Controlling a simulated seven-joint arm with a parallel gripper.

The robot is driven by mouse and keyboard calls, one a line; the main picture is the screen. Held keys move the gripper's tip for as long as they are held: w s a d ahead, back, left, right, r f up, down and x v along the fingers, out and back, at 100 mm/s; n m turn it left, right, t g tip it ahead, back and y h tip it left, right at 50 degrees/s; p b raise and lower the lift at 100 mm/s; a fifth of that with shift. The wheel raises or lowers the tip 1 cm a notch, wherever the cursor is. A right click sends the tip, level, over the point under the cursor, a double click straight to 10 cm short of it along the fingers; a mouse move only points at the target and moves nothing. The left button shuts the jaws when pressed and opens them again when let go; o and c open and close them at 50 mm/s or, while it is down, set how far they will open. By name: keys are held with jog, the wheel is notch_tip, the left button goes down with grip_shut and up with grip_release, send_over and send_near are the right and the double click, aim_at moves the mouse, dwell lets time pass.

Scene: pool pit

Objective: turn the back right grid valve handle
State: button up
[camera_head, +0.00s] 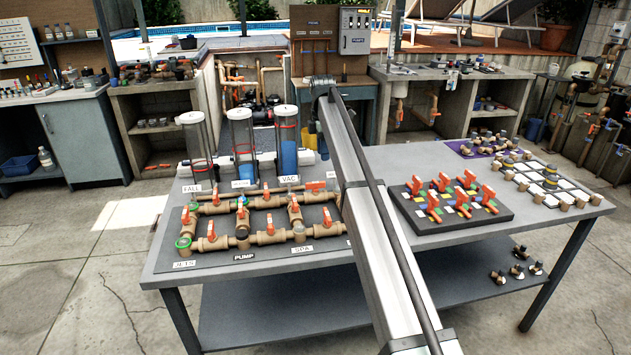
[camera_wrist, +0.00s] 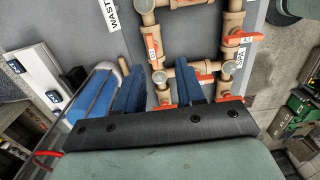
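The pipe grid (camera_head: 240,241) lies on the grey table (camera_head: 160,262), with brown pipes and orange valve handles. In the head view, my arm covers its right end, so the back right corner is partly hidden. In the wrist view, my gripper (camera_wrist: 160,65) has two blue fingers standing apart over the grid. Another orange handle (camera_wrist: 205,80) is just right of the right finger.
Clear cylinders (camera_head: 240,145) stand behind the grid; one (camera_wrist: 95,92) shows left of my gripper in the wrist view. A dark board with orange valves (camera_head: 450,200) and a white-lined grid (camera_head: 545,180) lie on the table's right side. The front table edge is clear.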

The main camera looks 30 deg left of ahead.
aim_at(315, 186)
jog(key=a+f, duration=0.1)
jog(key=f, duration=0.3)
jog(key=a+f, duration=0.1)
jog(key=f, duration=0.7)
jog(key=shift+s+a+f, duration=0.2)
jog(key=shift+a, duration=0.2)
jog(key=shift+c, duration=0.3)
grip_shut()
